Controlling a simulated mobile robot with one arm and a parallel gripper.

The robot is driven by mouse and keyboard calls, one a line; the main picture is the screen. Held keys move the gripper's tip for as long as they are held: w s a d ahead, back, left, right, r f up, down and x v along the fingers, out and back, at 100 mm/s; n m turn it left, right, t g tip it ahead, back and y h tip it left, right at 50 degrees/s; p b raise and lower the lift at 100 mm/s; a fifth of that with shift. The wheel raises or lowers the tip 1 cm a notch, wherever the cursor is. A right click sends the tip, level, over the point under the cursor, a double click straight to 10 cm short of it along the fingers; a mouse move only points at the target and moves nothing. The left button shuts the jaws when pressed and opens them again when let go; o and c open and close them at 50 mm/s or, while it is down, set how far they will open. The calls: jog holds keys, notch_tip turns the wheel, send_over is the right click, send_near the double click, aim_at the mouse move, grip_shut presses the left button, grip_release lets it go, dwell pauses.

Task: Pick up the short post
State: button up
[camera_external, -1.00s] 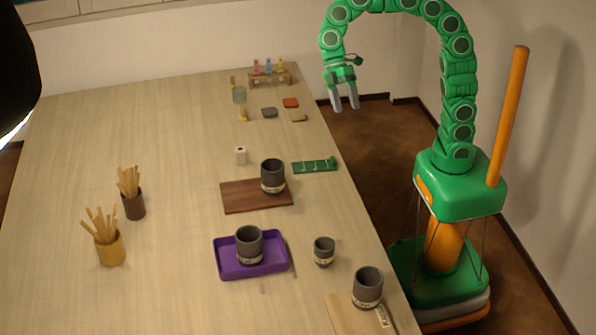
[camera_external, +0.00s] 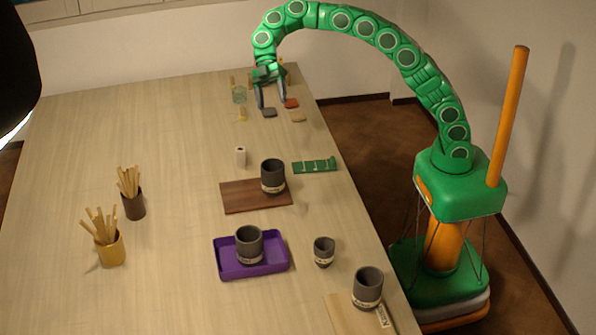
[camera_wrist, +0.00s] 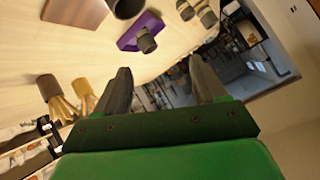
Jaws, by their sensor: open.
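I cannot tell for sure which is the short post. My gripper (camera_external: 271,100) is open and empty, fingers pointing down over the far end of the table, near the small tiles. In the wrist view my gripper (camera_wrist: 160,68) has its fingers apart with nothing between them; neither small upright piece is clear there.
Grey cups, a brown board (camera_external: 235,197), a purple tray (camera_external: 221,262) and a green rack (camera_external: 314,166) stand nearer.

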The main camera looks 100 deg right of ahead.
aim_at(238, 148)
jog(key=shift+w+d+f+n+t+y, duration=0.9)
jog(key=shift+w+d+f+n, duration=1.75)
jog(key=shift+w+d, duration=2.55)
jog(key=shift+m, duration=0.55)
jog(key=f, duration=0.5)
jog(key=s+d+f, duration=0.1)
jog(key=f, duration=0.9)
jog(key=shift+s+d+f, duration=0.1)
jog(key=shift+s+d, duration=0.05)
jog(key=shift+d, duration=0.05)
jog(key=shift+s+x, duration=0.2)
jog(key=shift+x, duration=1.1)
jog(key=shift+w+x, duration=0.1)
jog(key=shift+x, duration=1.25)
jog(key=shift+w+x, duration=0.15)
jog(key=shift+x, duration=1.15)
jog(key=c, duration=1.2)
jog(key=shift+o, duration=0.2)
